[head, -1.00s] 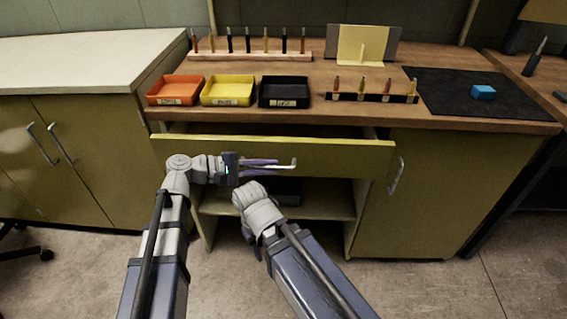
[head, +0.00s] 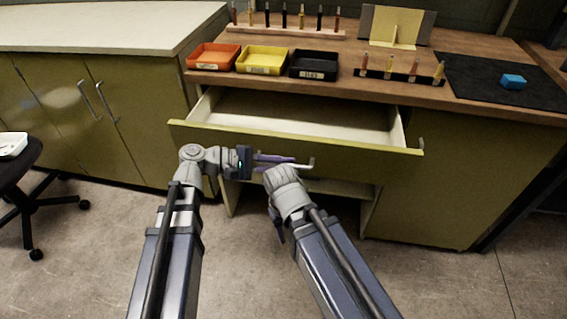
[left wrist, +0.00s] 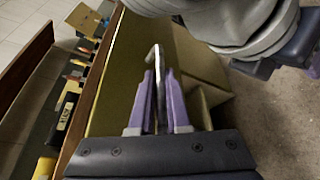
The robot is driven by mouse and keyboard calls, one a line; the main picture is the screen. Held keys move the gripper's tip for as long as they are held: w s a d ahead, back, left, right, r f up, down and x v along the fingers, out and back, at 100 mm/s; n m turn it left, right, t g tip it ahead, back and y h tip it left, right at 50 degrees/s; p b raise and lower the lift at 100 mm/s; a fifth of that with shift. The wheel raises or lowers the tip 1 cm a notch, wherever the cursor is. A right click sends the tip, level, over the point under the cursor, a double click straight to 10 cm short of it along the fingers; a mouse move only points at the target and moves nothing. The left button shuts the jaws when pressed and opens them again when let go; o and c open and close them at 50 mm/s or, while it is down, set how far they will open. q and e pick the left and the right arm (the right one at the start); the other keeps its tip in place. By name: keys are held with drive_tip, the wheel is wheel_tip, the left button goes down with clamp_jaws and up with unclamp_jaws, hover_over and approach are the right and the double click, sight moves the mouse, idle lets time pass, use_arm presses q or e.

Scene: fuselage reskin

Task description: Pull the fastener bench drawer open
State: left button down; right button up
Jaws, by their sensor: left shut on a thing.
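The fastener bench drawer (head: 385,152) is pulled out from under the wooden bench top, and its pale, empty-looking inside shows. Its olive front also shows in the left wrist view (left wrist: 125,75). My left gripper (head: 275,160) is at the drawer front, with its purple fingers shut on the metal drawer handle (head: 308,164). In the left wrist view the handle (left wrist: 157,60) stands between the two fingers (left wrist: 160,100). My right arm's wrist (head: 285,187) is just right of and below the left gripper. The right gripper's fingers are mostly hidden below it, so their state does not show.
The bench top (head: 450,95) carries an orange bin (head: 213,57), a yellow bin (head: 262,60), a black bin (head: 313,65), tool racks and a blue block (head: 513,82) on a dark mat. A black stool (head: 20,175) stands at left. The floor in front is clear.

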use_arm(q)
drive_tip(key=c, duration=1.2)
unclamp_jaws()
drive_tip(key=shift+o, duration=0.2)
drive_tip(key=p+v, duration=0.1)
drive_tip(key=v, duration=0.7)
drive_tip(key=shift+p, duration=0.35)
drive_tip(key=shift+f, duration=0.1)
